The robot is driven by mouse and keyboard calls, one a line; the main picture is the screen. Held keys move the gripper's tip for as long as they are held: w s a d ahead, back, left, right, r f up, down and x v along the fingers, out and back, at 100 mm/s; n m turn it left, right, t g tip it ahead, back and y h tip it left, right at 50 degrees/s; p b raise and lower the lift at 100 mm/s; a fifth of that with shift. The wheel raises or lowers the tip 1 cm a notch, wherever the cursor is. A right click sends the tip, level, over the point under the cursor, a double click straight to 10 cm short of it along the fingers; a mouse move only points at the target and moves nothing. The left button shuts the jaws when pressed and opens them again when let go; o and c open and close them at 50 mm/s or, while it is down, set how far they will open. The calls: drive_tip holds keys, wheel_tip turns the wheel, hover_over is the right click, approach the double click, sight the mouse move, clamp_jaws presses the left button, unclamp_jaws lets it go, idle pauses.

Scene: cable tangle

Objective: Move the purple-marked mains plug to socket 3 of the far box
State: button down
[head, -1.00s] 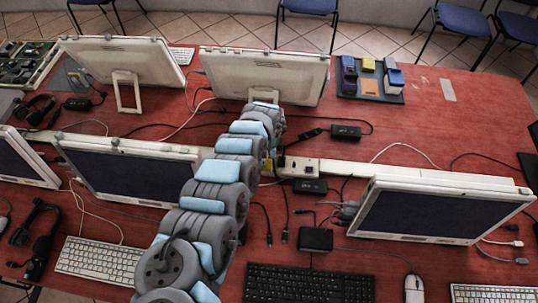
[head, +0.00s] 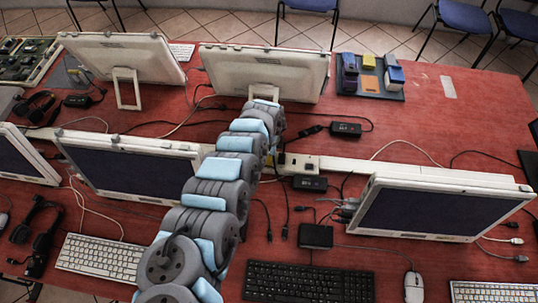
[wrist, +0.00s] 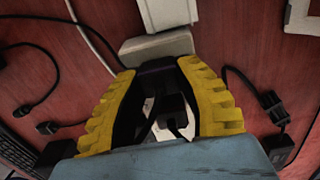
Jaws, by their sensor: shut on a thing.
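In the wrist view my gripper (wrist: 157,70) has its two yellow ridged fingers closed around a black mains plug (wrist: 170,106). A dark purplish patch shows between the fingertips, too dim to be sure it is the purple mark. The plug's cable runs back toward the wrist. A pale socket box (wrist: 155,47) lies just beyond the fingertips, and a pale surface shows under the plug. I cannot tell whether the plug sits in a socket. In the head view my arm hides most of the gripper, beside a cream socket box (head: 302,164). Socket numbers are not readable.
Black adapters (head: 316,236) and loose cables lie in front of the box, with another adapter (head: 345,129) behind it. Monitors (head: 440,205) (head: 130,168) stand on both sides. A black keyboard (head: 310,281) lies in front.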

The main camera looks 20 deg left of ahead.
drive_tip(key=shift+r, duration=0.25)
idle(0.5)
drive_tip(key=shift+r+p, duration=1.35)
drive_tip(key=shift+p, duration=0.15)
drive_tip(key=c, duration=1.3)
unclamp_jaws()
clamp_jaws()
drive_tip(key=shift+w+d+r+m, duration=0.7)
drive_tip(key=shift+w+d+r, duration=0.25)
drive_tip(key=shift+d, duration=0.1)
drive_tip(key=shift+n, duration=0.6)
drive_tip(key=d, duration=0.2)
drive_tip(key=d+r, duration=0.1)
drive_tip(key=d, duration=0.1)
drive_tip(key=d+r, duration=0.1)
drive_tip(key=d, duration=0.1)
drive_tip(key=shift+w, duration=0.4)
drive_tip(key=shift+s+d, duration=0.1)
drive_tip(key=shift+d, duration=0.35)
